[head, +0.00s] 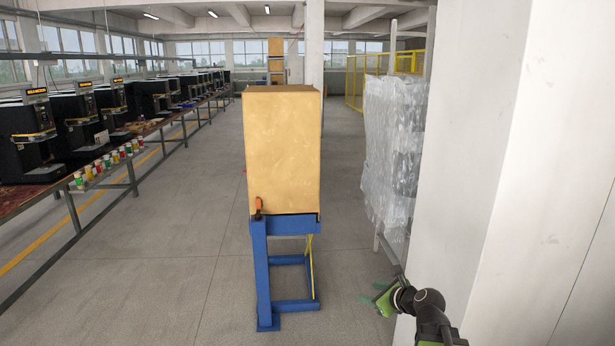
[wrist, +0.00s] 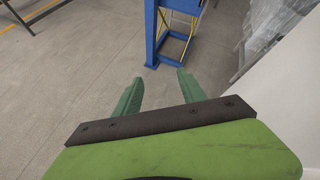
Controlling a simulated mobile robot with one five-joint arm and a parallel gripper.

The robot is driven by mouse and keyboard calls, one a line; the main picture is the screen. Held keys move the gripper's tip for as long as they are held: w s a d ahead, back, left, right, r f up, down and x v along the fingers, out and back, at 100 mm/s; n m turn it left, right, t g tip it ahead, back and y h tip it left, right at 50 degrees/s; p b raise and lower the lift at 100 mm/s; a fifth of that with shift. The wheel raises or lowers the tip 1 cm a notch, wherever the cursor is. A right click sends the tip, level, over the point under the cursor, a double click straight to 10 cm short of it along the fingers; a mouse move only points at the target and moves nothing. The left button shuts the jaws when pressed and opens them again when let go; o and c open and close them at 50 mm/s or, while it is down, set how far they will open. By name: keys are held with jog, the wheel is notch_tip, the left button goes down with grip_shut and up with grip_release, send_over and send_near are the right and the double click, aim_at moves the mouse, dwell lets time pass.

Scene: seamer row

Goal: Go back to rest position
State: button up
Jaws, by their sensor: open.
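My gripper (head: 383,299) is at the lower right of the head view, in front of the white wall and to the right of the blue stand. In the wrist view my gripper (wrist: 158,92) has its two green fingers apart with nothing between them. Bare concrete floor shows beyond the fingertips. The fingers point toward the foot of the blue stand and touch nothing that I can see.
A tall tan box (head: 283,150) sits on the blue stand (head: 262,275) ahead. Plastic-wrapped goods (head: 393,145) stand behind the white wall (head: 510,170). A long bench (head: 125,182) with several black machines and small cans runs along the left. The floor (head: 185,260) between is clear.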

jog(key=s+a+f+n+g+p, duration=0.1)
jog(key=s+a+f+n+g, duration=0.25)
jog(key=a+n, duration=0.35)
jog(key=s+a+f+n+g, duration=0.2)
jog(key=s+a+f+n, duration=0.1)
jog(key=s+a+n, duration=0.3)
jog(key=s+d+f+n+g+h, duration=0.3)
jog(key=s+d+n, duration=0.4)
jog(key=n, duration=0.7)
jog(key=shift+s+d+f+n+g+h, duration=0.3)
jog(key=shift+s+g+h, duration=0.55)
jog(key=shift+g, duration=0.2)
